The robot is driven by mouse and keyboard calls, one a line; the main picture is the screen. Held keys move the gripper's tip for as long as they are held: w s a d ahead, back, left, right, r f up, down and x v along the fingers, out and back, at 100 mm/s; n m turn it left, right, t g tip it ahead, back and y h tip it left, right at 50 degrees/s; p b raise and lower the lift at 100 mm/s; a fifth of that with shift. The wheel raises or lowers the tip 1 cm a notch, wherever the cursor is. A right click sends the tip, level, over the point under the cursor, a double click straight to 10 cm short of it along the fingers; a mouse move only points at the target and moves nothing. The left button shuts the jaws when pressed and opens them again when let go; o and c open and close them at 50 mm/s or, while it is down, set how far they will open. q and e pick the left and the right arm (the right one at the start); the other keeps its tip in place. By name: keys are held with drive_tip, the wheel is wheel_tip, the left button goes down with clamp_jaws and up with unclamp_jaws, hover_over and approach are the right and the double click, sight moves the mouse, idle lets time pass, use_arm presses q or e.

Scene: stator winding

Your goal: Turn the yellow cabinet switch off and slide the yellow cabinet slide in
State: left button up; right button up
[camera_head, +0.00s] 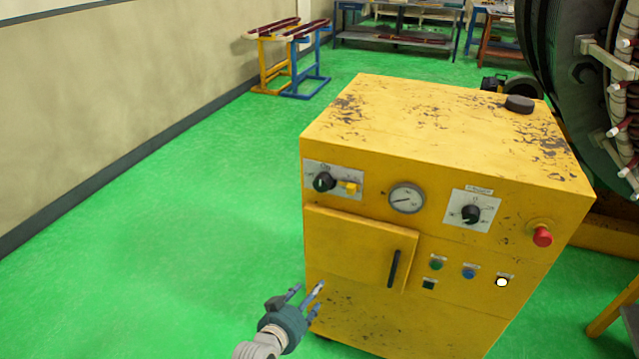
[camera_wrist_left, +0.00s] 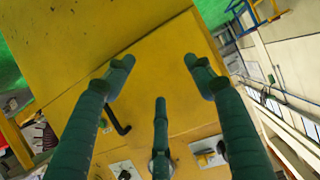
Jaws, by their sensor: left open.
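The yellow cabinet (camera_head: 350,230) stands in the middle of the head view. Its upper left front plate carries a black round switch knob (camera_head: 323,182) and, just right of it, a small yellow slide block (camera_head: 351,188). The slide's plate also shows near the bottom of the left wrist view (camera_wrist_left: 208,157), partly behind a finger. My left gripper (camera_head: 310,291) is in front of the cabinet's lower left, below the switch, with its fingers spread and empty. In the wrist view its fingers (camera_wrist_left: 157,80) point over the cabinet door. My right gripper is not in view.
A gauge (camera_head: 407,198), another knob (camera_head: 471,214), a red button (camera_head: 542,237) and several small buttons share the front. Green floor is clear to the left. A large stator (camera_head: 580,100) stands at the right.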

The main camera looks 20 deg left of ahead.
sight(320, 188)
use_arm(q)
drive_tip(key=w+a+r+t+p, duration=0.1)
drive_tip(key=w+a+r+t, duration=0.1)
drive_tip(key=r, duration=1)
drive_tip(key=w+a+r+t, duration=0.1)
drive_tip(key=w+r+t, duration=0.15)
drive_tip(key=r, duration=1.05)
drive_tip(key=shift+y, duration=0.3)
drive_tip(key=w, duration=0.7)
drive_tip(key=w+p, duration=0.1)
drive_tip(key=w, duration=0.2)
drive_tip(key=shift+w+f, duration=0.25)
drive_tip(key=shift+w, duration=0.05)
drive_tip(key=c, duration=1.1)
